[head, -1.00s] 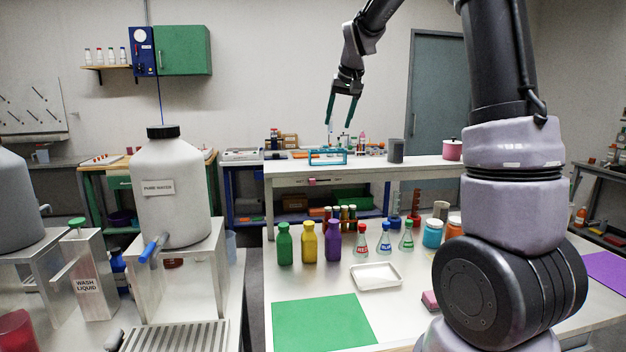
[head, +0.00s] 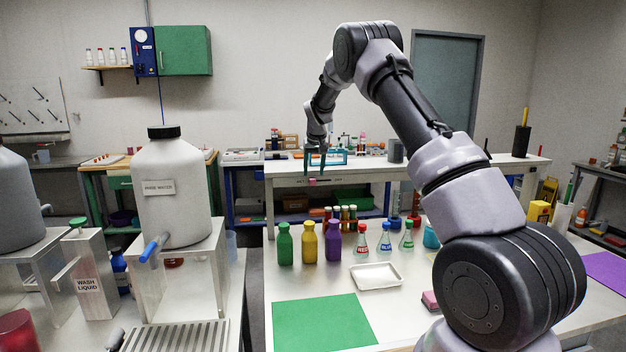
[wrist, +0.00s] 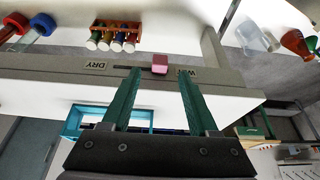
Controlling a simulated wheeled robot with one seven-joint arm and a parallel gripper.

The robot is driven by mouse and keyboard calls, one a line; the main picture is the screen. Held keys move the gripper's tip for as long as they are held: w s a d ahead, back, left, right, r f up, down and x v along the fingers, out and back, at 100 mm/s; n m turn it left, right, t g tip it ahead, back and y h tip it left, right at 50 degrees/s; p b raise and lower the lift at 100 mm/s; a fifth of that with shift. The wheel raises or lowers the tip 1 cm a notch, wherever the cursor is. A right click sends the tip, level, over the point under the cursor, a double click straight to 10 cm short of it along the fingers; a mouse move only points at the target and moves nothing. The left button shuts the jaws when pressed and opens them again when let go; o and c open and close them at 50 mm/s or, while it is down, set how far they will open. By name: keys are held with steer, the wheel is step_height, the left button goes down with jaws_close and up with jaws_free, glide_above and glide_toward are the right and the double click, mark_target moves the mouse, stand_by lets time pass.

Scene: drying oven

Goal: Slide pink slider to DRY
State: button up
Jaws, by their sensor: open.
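The pink slider (wrist: 160,64) sits in a dark slot on the front edge of a white bench. In the wrist view the DRY label (wrist: 95,66) is at the slot's left end, and a partly hidden second label starting with W (wrist: 190,72) is to the right. The slider is at the W side of the slot, with bare slot towards DRY. The slider also shows in the head view (head: 312,182). My gripper (wrist: 160,72) is open, its green fingertips on either side of the slider with gaps. In the head view my gripper (head: 315,173) is at the bench's front edge.
A blue frame (wrist: 85,120) stands on the bench close to my fingers. On the nearer table are several bottles (head: 310,245), small flasks (head: 384,240), a white tray (head: 376,276) and a green mat (head: 320,322). Free air lies in front of the bench edge.

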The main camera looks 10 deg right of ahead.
mark_target(313, 179)
steer(key=shift+x, duration=2.15)
jaws_close()
